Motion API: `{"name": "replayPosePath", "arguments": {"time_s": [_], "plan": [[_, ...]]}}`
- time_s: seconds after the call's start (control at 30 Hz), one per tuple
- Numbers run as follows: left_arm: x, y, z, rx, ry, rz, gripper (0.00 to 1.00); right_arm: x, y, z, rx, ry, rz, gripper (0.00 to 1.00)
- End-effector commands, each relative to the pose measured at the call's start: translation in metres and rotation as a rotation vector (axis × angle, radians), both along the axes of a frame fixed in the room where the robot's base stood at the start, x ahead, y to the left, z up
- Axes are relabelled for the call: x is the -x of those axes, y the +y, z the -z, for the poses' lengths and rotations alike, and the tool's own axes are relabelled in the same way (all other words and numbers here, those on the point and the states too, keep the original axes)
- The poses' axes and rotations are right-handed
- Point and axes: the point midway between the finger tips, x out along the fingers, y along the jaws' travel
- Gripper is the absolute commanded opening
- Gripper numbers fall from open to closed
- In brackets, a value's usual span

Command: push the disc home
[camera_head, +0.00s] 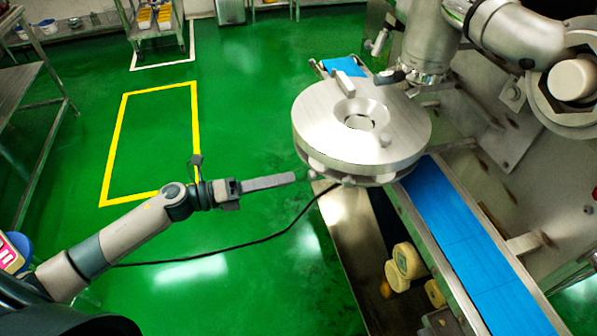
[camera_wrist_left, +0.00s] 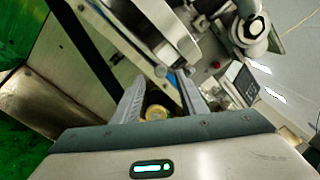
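The disc (camera_head: 316,125) is a large round metal plate with a hollow hub in the middle, mounted on the machine above the blue conveyor. In the left wrist view the disc (camera_wrist_left: 160,22) shows edge-on at the top. My left gripper (camera_head: 293,178) reaches in from the left, its fingers pointing at the disc's lower left side and apart from it. In the left wrist view the two fingers of my left gripper (camera_wrist_left: 162,74) stand apart with nothing held between them. My right gripper is not in view.
A blue conveyor belt (camera_head: 452,222) runs under the disc to the lower right. Metal machine pipes (camera_head: 430,40) hang over the disc's right side. Round yellowish pieces (camera_head: 408,261) sit beside the belt. A black cable (camera_head: 235,246) crosses the green floor. The floor left of the disc is open.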

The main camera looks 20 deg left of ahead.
Motion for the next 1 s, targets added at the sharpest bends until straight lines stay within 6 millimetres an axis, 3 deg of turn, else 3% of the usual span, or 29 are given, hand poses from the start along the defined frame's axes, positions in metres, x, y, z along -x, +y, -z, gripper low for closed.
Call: {"name": "replayPosePath", "arguments": {"time_s": [0.3,0.73,0.9,1.0], "plan": [[-0.023,-0.034,-0.002,0.002,0.000,0.001,0.39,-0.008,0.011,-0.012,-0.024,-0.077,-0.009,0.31],[-0.026,-0.039,0.000,0.000,0.000,0.000,0.39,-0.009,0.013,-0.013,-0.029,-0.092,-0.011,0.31],[-0.026,-0.039,0.000,0.000,0.000,0.001,0.01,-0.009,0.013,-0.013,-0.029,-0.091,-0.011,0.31],[-0.026,-0.039,0.000,0.000,0.000,0.001,0.00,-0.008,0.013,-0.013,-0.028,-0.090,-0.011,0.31]]}}
